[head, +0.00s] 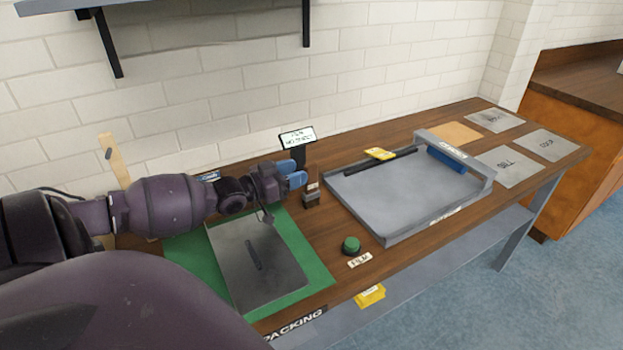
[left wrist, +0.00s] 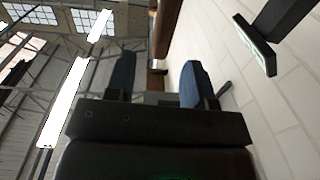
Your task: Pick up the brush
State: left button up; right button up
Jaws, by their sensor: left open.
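No brush can be told for certain. A small dark upright block with a pale label (head: 311,194) stands on the bench by my left fingertips; I cannot tell if it is the brush or its holder. My left gripper (head: 293,175), with blue fingertips, is above the bench, just left of and above that block. In the left wrist view the left gripper (left wrist: 161,82) has its blue fingers apart, with nothing seen held between them. A thin dark rod (left wrist: 224,89) shows beside the right-hand finger there. My right gripper is not in view.
A grey metal plate (head: 274,274) lies on a green mat (head: 306,243). A small sign (head: 297,138) stands behind the gripper. A grey tray (head: 392,205) fills the middle right, with a green button (head: 351,245) in front. A wall shelf (head: 70,6) hangs above.

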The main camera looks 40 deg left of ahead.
aim_at(311, 165)
pick_arm(q)
jog(key=shift+b+x, duration=0.4)
jog(key=shift+x, duration=2.2)
jog(key=shift+c, duration=0.2)
grip_shut()
